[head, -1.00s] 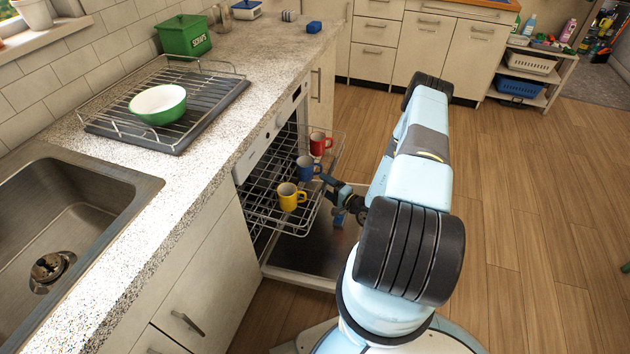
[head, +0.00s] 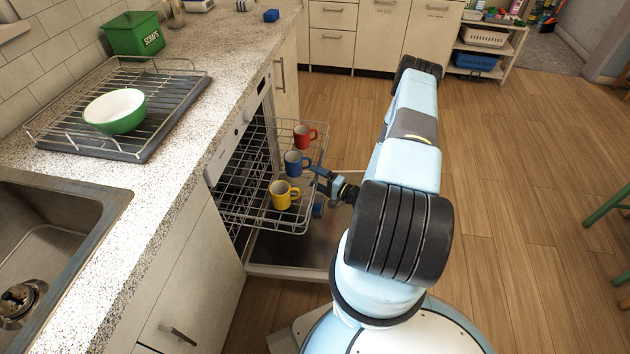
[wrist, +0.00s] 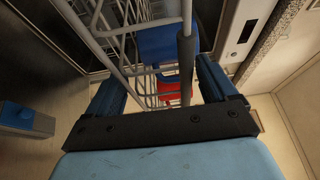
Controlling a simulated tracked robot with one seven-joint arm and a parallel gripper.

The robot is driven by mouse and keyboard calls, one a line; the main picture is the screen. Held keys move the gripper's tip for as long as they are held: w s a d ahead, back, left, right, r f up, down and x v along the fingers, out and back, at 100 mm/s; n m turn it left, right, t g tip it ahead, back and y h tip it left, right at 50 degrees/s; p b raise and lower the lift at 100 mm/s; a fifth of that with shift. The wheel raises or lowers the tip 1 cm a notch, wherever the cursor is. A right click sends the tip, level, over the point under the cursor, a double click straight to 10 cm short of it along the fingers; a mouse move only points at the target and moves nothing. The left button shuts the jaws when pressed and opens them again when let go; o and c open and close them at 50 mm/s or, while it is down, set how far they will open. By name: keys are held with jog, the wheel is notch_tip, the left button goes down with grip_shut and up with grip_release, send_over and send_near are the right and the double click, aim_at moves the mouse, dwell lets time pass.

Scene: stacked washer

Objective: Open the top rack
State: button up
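The top rack (head: 262,219) of the dishwasher is a wire basket, pulled out partway over the lowered door (head: 290,255). It carries a yellow mug (head: 284,195), a blue mug (head: 295,163) and a red mug (head: 304,136), all upright. My gripper (head: 318,175) is at the rack's outer edge, beside the blue mug. In the wrist view its two fingers stand wide apart, with a grey rack bar (wrist: 186,70) and wires between them. Whether a finger touches the bar is hard to tell.
The counter (head: 195,125) with sink (head: 50,220) and drying rack (head: 165,115) runs along the left. A small blue item (head: 318,209) shows below my gripper; I cannot tell what it is. Open wooden floor (head: 530,200) lies to the right. A green stool (head: 610,205) is at the right edge.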

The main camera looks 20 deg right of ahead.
jog(key=shift+o, duration=0.7)
jog(key=shift+d+f, duration=0.1)
jog(key=v, duration=1.3)
jog(key=shift+s, duration=0.35)
jog(key=shift+d, duration=0.15)
